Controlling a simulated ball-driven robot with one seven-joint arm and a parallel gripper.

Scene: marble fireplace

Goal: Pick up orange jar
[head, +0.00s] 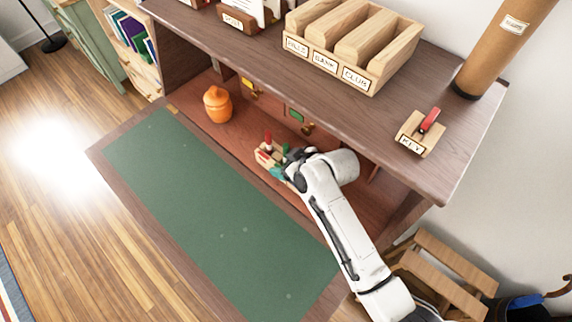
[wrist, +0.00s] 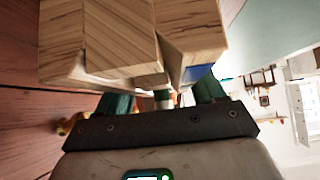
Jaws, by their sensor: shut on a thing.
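The orange jar (head: 217,104) with its lid stands upright on the reddish-brown desk surface under the shelf, in the head view. My gripper (head: 283,167) is to the right of the jar and apart from it. It is shut on a small light wooden holder (head: 263,158) with a red piece on it, low inside the desk. In the wrist view, the pale wooden blocks (wrist: 120,35) of this holder fill the space ahead of the green fingers (wrist: 163,97). The jar cannot be made out in the wrist view.
The green writing mat (head: 200,190) is clear in front. The shelf top (head: 390,130) overhangs the recess and bears a wooden sorter (head: 372,82), a KEY holder (head: 420,133) and a brown tube (head: 500,45). Small drawers with knobs (head: 308,129) line the recess back.

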